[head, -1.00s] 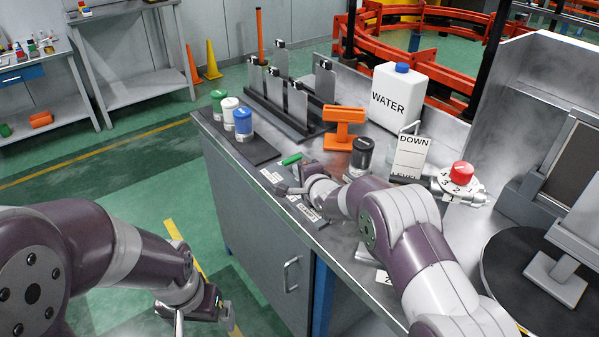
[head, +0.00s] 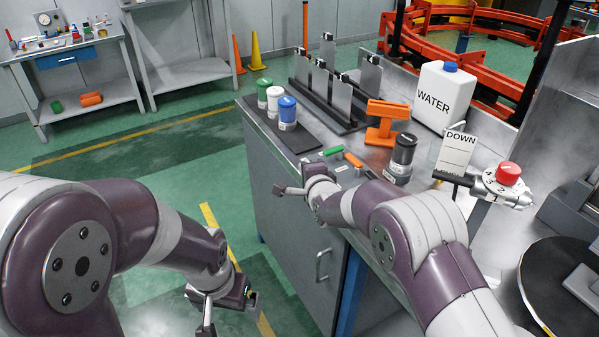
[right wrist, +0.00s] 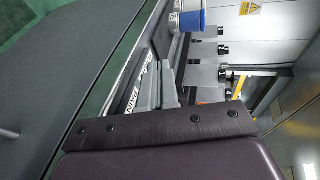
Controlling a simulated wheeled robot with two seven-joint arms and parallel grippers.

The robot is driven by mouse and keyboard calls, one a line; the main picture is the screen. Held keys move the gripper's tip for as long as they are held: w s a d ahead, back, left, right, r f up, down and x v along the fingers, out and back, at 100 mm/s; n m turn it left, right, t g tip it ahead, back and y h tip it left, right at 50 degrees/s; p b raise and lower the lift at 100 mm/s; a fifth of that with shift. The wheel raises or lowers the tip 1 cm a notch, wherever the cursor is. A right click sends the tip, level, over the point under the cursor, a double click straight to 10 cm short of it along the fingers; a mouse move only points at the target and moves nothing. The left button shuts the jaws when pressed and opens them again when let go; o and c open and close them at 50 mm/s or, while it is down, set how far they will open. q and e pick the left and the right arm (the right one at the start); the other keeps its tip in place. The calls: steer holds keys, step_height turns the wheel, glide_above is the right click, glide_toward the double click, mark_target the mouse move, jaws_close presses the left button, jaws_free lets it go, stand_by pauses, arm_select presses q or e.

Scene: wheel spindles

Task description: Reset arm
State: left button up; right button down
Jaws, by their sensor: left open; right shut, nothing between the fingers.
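My left arm comes in from the left in the head view. Its gripper (head: 228,308) hangs over the green floor, open and empty, left of the workbench. My right gripper (head: 287,190) is shut and empty at the workbench's front left edge. Its grey fingers (right wrist: 165,88) also show in the right wrist view, pointing along the bench edge. The nearest small things to it are a green marker (head: 333,151) and an orange marker (head: 353,160) on the bench top, both apart from it.
Green-, white- and blue-capped bottles (head: 287,113) stand on a dark mat. Behind are a plate rack (head: 325,100), an orange stand (head: 386,122) and a water jug (head: 440,98). A black jar (head: 402,157) and a red-knobbed dial (head: 508,175) stand right.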

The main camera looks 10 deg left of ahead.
steer(key=shift+s+a+r, duration=0.25)
steer(key=shift+s+a, duration=0.15)
steer(key=shift+a, duration=0.05)
steer(key=shift+s+a+r, duration=0.2)
steer(key=shift+s+a, duration=0.15)
steer(key=shift+a, duration=0.1)
